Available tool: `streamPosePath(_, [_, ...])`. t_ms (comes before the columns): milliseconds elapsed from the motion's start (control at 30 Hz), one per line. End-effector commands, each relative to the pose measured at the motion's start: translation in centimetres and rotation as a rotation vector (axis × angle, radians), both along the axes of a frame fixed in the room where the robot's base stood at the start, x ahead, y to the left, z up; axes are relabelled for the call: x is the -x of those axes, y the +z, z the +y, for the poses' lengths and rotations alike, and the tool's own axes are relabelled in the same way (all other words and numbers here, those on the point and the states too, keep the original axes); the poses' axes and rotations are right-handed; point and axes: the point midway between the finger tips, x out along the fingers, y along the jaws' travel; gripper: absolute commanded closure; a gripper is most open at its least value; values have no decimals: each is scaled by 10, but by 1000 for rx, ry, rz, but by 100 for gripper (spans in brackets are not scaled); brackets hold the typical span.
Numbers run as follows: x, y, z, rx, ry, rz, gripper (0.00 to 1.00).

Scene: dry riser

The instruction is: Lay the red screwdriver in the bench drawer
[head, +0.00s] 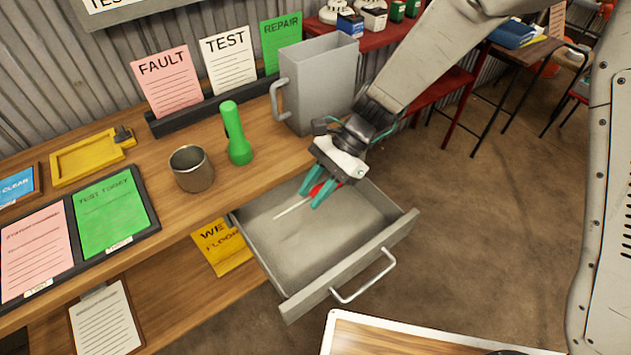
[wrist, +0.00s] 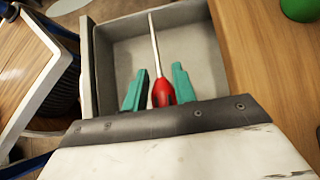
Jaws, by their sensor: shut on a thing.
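The bench drawer (head: 349,272) is pulled open below the wooden bench top, and its grey inside looks otherwise empty. My gripper (head: 317,195) is over the back part of the drawer, its green fingers pointing down. It is shut on the red handle of the screwdriver (head: 293,208). The screwdriver's thin metal shaft points left across the drawer in the head view. In the wrist view, the red screwdriver (wrist: 162,92) lies between the two fingers (wrist: 157,90) with its shaft towards the far drawer wall (wrist: 123,27). I cannot tell whether it touches the drawer floor.
On the bench top stand a green torch (head: 236,135), a metal cup (head: 192,168) and a grey jug-like container (head: 318,85) close to my arm. The drawer's handle (head: 364,277) sticks out in front. A white-edged wooden surface (head: 420,335) is at the bottom.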

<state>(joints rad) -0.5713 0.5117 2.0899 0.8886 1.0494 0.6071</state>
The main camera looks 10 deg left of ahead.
Motion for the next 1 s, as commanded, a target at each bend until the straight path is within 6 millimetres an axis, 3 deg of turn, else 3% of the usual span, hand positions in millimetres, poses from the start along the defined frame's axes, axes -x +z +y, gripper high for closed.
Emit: streamPosePath(1000, [-1, -96, 0, 1, -3, -1, 96])
